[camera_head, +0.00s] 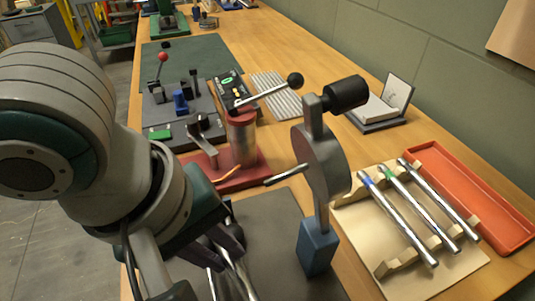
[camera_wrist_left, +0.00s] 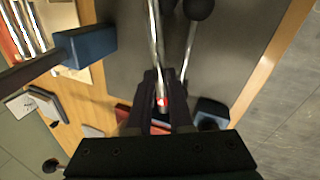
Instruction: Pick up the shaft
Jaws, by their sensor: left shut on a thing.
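My left gripper (camera_head: 226,254) is low over the dark mat at the front of the bench. In the left wrist view its fingers (camera_wrist_left: 160,98) are closed around a shiny metal shaft (camera_wrist_left: 155,35) with a red mark near its end. The shaft also shows below the gripper in the head view (camera_head: 243,280), partly hidden by the fingers. Whether it touches the mat I cannot tell. Several other metal shafts (camera_head: 400,217) with coloured bands lie on a wooden rack (camera_head: 430,287) at the right. My right gripper is not in view.
A grey round-bodied tool stand (camera_head: 322,165) with a blue base (camera_head: 317,247) rises close to the right of my gripper. A red-based press (camera_head: 240,150) with a black-knobbed lever stands behind. An orange tray (camera_head: 485,210) lies at far right. A black-knobbed rod (camera_wrist_left: 190,45) is beside the shaft.

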